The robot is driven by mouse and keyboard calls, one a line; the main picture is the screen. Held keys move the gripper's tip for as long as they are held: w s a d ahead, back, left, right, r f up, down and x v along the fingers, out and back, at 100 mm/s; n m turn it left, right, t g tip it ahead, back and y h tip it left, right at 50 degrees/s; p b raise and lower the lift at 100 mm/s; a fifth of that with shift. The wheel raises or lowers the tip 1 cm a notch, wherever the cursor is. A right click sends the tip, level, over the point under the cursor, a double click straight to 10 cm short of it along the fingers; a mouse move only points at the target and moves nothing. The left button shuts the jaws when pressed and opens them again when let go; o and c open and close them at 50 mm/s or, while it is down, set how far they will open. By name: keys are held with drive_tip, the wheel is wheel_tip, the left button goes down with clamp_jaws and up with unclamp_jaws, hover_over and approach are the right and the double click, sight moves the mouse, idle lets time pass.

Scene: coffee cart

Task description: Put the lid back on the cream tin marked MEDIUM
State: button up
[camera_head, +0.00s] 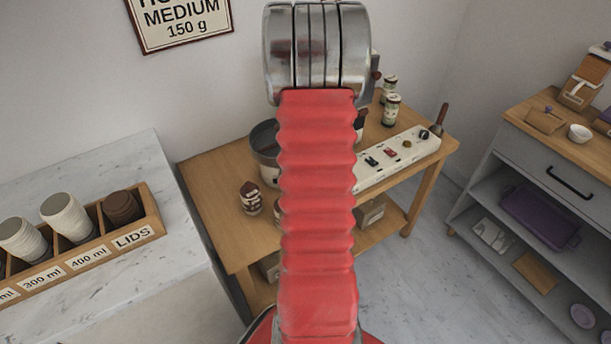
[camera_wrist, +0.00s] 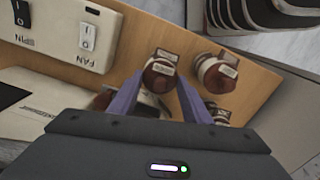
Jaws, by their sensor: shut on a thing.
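My gripper (camera_wrist: 160,84) shows in the wrist view with two purple fingers. They are shut on a small jar (camera_wrist: 159,73) with a brown-red body and a pale label, whose writing is too small to read. I cannot tell whether the grip is on its lid or its body. Two similar jars stand beside it, one at the upper right (camera_wrist: 216,72) and one below that, partly behind the right finger (camera_wrist: 216,113). In the head view my red arm hides my gripper; jars (camera_head: 391,109) show to its right. No tin with a readable MEDIUM mark and no loose lid is identifiable.
A wooden table (camera_head: 218,207) carries a dark pot (camera_head: 265,150), a brown jar (camera_head: 250,197) and a white switch panel (camera_head: 400,155). A rack marked LIDS (camera_head: 132,238) holds cups at the left. A grey shelf unit (camera_head: 535,175) stands at the right. A wall sign (camera_head: 180,15) reads MEDIUM 150 g.

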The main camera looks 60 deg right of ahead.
idle(0.7)
drive_tip(key=o, duration=1.1)
drive_tip(key=shift+o, duration=0.7)
drive_tip(key=o, duration=0.4)
drive_tip(key=shift+c, duration=0.2)
drive_tip(key=shift+r, duration=0.15)
drive_tip(key=shift+r, duration=3.35)
drive_tip(key=shift+c, duration=0.4)
clamp_jaws()
